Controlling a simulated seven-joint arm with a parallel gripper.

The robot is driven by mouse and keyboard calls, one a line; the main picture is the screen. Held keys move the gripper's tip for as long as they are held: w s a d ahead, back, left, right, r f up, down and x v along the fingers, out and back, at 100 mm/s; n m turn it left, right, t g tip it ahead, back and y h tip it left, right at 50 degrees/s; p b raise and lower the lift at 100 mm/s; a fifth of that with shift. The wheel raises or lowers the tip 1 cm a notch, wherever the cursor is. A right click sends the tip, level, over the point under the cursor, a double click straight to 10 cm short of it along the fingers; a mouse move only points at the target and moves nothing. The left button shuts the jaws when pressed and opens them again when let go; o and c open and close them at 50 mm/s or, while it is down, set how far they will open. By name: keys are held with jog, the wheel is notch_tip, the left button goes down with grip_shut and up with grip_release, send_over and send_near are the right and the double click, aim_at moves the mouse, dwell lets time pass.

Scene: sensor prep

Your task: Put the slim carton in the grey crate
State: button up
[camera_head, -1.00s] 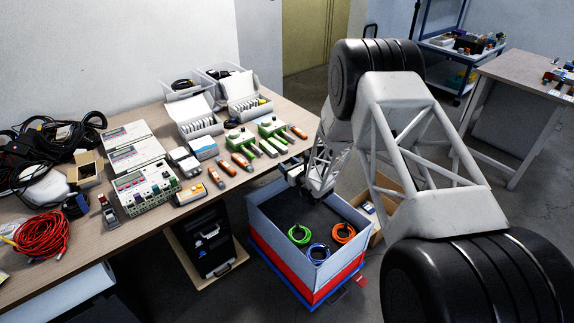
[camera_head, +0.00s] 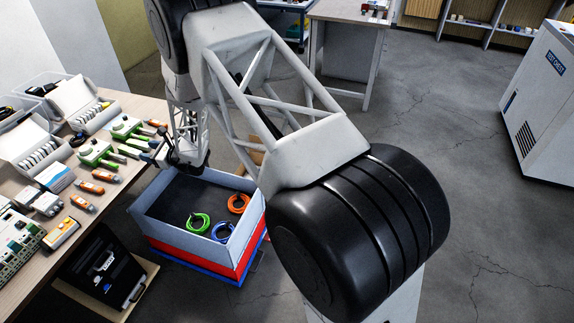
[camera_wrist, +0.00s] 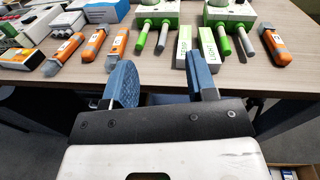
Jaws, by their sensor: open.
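Two slim whitish-green pieces lie side by side at the table's near edge in the wrist view. The right one, with printed lettering, looks like the slim carton (camera_wrist: 208,43); I cannot tell whether the left one (camera_wrist: 183,48) is a separate carton. My gripper (camera_wrist: 163,82) is open with nothing between its blue fingers. The right finger overlaps the pieces in the picture; contact cannot be seen. In the head view my gripper (camera_head: 186,158) is by the table edge, near the far corner of the grey crate (camera_head: 176,226). The crate holds green, blue and orange cable coils.
The grey crate stands on a red crate (camera_head: 200,257) on the floor beside the table. Orange-handled tools (camera_wrist: 118,47) and green-and-white devices (camera_wrist: 230,12) crowd the table edge. A black case (camera_head: 103,265) stands below. Floor to the right is clear.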

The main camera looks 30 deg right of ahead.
jog(key=s+d+r+n+g+h, duration=0.1)
jog(key=s+d+r+n+g, duration=0.2)
jog(key=s+r+n+g, duration=0.6)
jog(key=s+d+r+n+g, duration=0.1)
jog(key=s+d+r+n, duration=0.3)
jog(key=s+r, duration=1.05)
jog(key=s+d+r+n+h, duration=0.2)
jog(key=s+d+n+h, duration=0.1)
jog(key=s+d, duration=0.4)
jog(key=s+d+r+n+t+h, duration=0.1)
jog(key=s+d+r+n+h, duration=0.2)
jog(key=s+d, duration=0.4)
jog(key=s+d+r+n+h, duration=0.2)
jog(key=s+d+n+h, duration=0.3)
jog(key=s, duration=1.3)
jog(key=shift+d+r+h, duration=0.3)
jog(key=shift+d+h, duration=0.65)
jog(key=shift+h, duration=0.05)
jog(key=shift+s, duration=0.1)
jog(key=shift+c, duration=0.5)
jog(key=shift+c, duration=0.6)
